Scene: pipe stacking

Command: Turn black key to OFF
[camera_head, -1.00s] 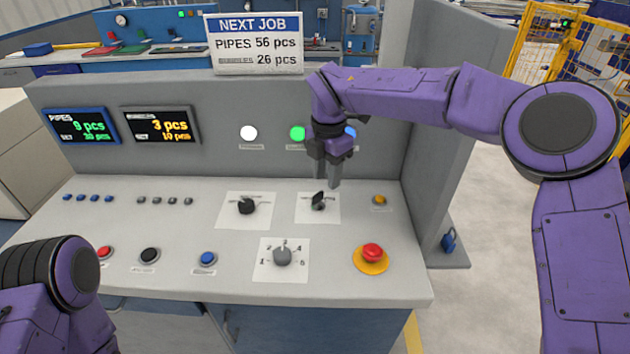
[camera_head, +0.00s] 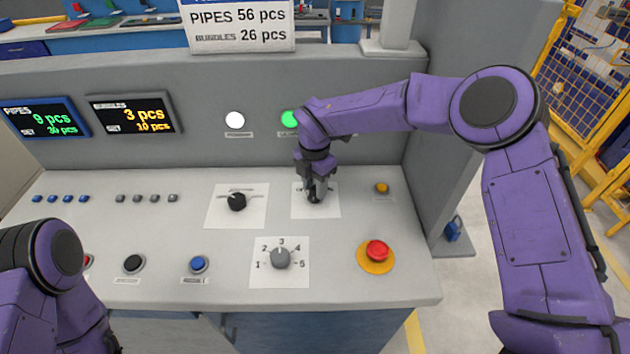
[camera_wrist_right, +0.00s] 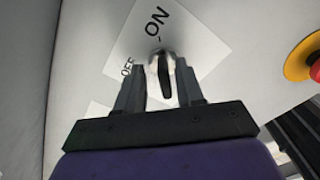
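The black key (camera_wrist_right: 164,75) stands in a round metal lock on a white plate (camera_wrist_right: 205,45) marked ON and OFF. Its long side lines up roughly with the ON mark in the right wrist view; OFF lies to the left. My right gripper (camera_wrist_right: 162,85) is open, with one finger on each side of the key and gaps visible on both sides. In the head view, my right gripper (camera_head: 315,190) points down over the plate (camera_head: 328,207) and mostly hides the key. Only part of my left arm shows at the lower left; its gripper is out of view.
A black selector knob (camera_head: 237,202) is left of the key plate, and a grey numbered dial (camera_head: 281,258) is in front. A red emergency button (camera_head: 377,251) and a yellow button (camera_head: 382,188) are to the right. The panel's upright back wall (camera_head: 210,150) rises behind.

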